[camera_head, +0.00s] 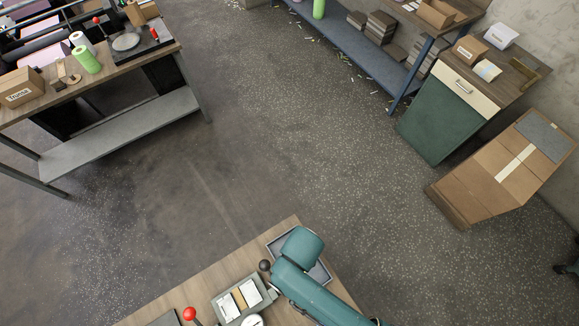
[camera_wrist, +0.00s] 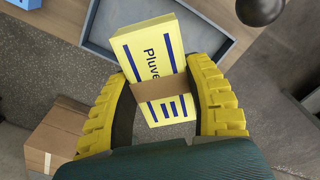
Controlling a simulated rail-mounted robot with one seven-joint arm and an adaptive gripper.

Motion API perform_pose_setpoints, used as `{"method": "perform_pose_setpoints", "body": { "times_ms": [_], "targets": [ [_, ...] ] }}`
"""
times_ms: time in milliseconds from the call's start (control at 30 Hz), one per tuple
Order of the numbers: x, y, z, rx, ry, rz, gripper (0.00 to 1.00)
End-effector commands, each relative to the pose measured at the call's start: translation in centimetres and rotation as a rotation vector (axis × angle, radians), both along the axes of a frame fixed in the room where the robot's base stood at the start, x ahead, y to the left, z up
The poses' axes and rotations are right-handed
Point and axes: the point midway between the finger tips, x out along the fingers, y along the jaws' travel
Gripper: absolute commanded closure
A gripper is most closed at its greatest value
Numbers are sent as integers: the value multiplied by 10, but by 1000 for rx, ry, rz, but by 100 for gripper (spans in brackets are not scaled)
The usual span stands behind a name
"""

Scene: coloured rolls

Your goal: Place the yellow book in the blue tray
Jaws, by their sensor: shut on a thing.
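The yellow book (camera_wrist: 148,50), with dark blue lettering and a brown band around it, is between the two yellow fingers of my gripper (camera_wrist: 160,88) in the wrist view. My gripper is shut on it. The blue tray, blue-grey with a raised rim (camera_wrist: 97,22), lies beyond the book and is partly covered by it. The book overlaps the tray's near edge in this view; I cannot tell its height above it. In the head view the tray (camera_head: 322,272) is on the near table, largely hidden by my teal arm. The book and fingers are hidden there.
On the near table (camera_head: 210,275), a grey holder (camera_head: 228,306) with papers or booklets and a red knob (camera_head: 189,313) stand left of the tray. A dark ball-shaped knob (camera_head: 264,265) is close to the tray's left corner. A cardboard box (camera_head: 500,170) stands on the floor at right.

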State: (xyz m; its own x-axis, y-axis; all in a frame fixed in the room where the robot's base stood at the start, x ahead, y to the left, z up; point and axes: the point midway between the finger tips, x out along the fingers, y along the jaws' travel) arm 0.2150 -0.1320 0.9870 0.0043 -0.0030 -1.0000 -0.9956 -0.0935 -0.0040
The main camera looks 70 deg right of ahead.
Motion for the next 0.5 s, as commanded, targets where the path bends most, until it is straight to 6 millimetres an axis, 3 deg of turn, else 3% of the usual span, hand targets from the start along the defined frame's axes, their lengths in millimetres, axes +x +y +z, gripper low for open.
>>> {"method": "perform_pose_setpoints", "body": {
  "times_ms": [200,500],
  "targets": [
    [-1,1,-45,2,5,1,88],
    [-1,1,-88,2,5,1,88]
  ]
}}
